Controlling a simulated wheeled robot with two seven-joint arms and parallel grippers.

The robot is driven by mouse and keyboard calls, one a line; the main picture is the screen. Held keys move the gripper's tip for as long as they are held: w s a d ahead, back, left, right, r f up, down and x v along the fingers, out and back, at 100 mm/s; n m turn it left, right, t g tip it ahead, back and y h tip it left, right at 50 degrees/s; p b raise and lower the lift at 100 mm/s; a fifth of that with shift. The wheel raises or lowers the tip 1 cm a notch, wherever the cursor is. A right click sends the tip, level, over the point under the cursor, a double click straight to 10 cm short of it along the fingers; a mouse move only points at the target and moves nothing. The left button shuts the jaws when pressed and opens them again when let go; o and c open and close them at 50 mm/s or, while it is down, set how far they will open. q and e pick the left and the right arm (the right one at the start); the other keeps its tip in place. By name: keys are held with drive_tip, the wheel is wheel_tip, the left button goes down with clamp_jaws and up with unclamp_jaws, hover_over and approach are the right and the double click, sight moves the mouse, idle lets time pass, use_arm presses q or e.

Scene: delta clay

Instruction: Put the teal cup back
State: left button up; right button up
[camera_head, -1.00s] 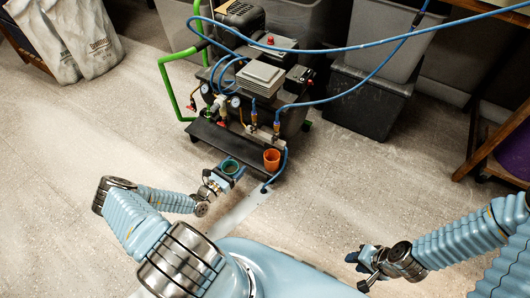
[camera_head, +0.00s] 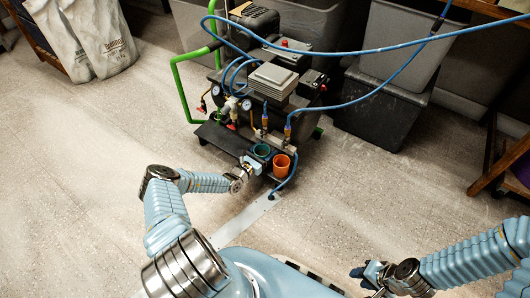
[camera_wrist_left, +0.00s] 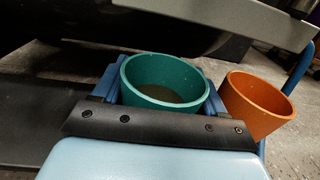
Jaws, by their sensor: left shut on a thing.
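The teal cup (camera_head: 262,151) is upright at the front of the black compressor cart, just behind and left of the orange cup (camera_head: 282,165). My left gripper (camera_head: 257,160) is shut on the teal cup, with blue fingers on its sides. In the left wrist view, the teal cup (camera_wrist_left: 165,85) sits upright between the fingers, and the orange cup (camera_wrist_left: 258,105) stands close at its right. The teal cup's base is hidden, so I cannot tell if it touches the shelf. My right gripper (camera_head: 365,272) is low at the right, away from both cups; its opening is unclear.
The cart's black shelf (camera_head: 222,138) extends left of the cups. Above it are the compressor with gauges, valves and a green handle (camera_head: 178,85). A blue hose (camera_head: 290,180) hangs close beside the orange cup. Grey bins (camera_head: 405,45) stand behind.

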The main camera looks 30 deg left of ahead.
use_arm(q)
drive_tip(key=o, duration=0.8)
drive_tip(key=shift+f, duration=0.15)
drive_tip(key=shift+o, duration=0.2)
